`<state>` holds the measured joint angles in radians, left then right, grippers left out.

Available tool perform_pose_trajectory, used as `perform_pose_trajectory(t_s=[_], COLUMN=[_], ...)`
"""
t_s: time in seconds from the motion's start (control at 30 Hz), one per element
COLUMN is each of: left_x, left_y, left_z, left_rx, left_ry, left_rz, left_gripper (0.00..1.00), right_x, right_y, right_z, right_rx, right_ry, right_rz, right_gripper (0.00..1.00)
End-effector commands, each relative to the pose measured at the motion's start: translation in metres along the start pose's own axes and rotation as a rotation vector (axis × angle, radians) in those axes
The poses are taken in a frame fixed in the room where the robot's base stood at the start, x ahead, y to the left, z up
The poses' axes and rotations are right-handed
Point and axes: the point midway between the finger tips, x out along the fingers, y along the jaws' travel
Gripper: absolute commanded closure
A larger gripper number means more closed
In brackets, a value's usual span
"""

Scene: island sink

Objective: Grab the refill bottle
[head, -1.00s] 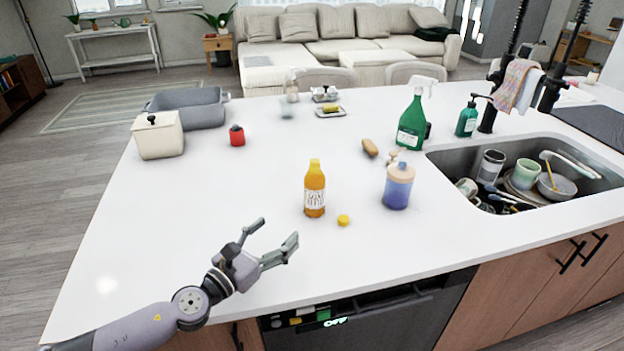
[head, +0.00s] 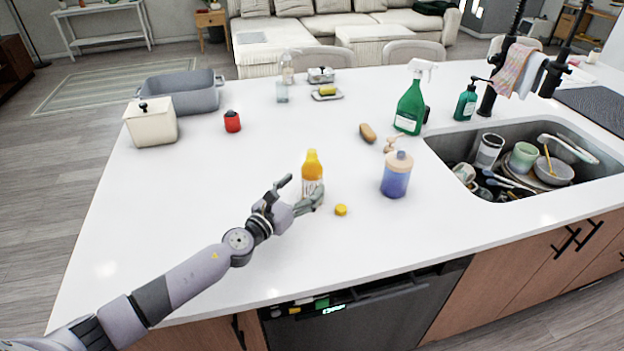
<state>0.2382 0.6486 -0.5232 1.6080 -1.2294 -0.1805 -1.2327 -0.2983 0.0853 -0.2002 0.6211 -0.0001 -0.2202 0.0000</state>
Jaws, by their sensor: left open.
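The refill bottle (head: 312,167), orange with a yellow top and a white label, stands upright on the white island counter (head: 230,240). My left gripper (head: 301,190) is open at the bottle's left and front side. One finger is left of the bottle and the other crosses in front of its lower part, hiding some of the label. I cannot tell whether a finger touches it. My right gripper is not in view.
A small yellow cap (head: 341,210) lies just right of the bottle. A blue jar (head: 397,175) and a green spray bottle (head: 411,105) stand further right, before the sink (head: 440,150) with dishes.

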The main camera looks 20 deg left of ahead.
Motion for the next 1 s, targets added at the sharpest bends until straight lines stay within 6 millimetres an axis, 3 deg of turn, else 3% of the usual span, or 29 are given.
perform_pose_trajectory(t_s=[0.17, 0.53, 0.8, 1.0], left_x=[0.010, 0.056, 0.058, 0.058], left_y=[0.001, 0.007, 0.007, 0.007], left_z=[-0.001, -0.004, -0.004, -0.004], left_rx=[-0.001, -0.001, 0.000, 0.000], left_ry=[0.000, -0.001, 0.000, 0.000], left_rz=[0.000, 0.000, 0.000, 0.000], left_gripper=[0.29, 0.29, 0.29, 0.42], right_x=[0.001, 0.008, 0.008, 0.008], right_y=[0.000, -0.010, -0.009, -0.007], right_z=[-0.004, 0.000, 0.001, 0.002], right_rx=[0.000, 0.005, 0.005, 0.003], right_ry=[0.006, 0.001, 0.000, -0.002], right_rz=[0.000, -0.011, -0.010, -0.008], right_gripper=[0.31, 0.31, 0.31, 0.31])
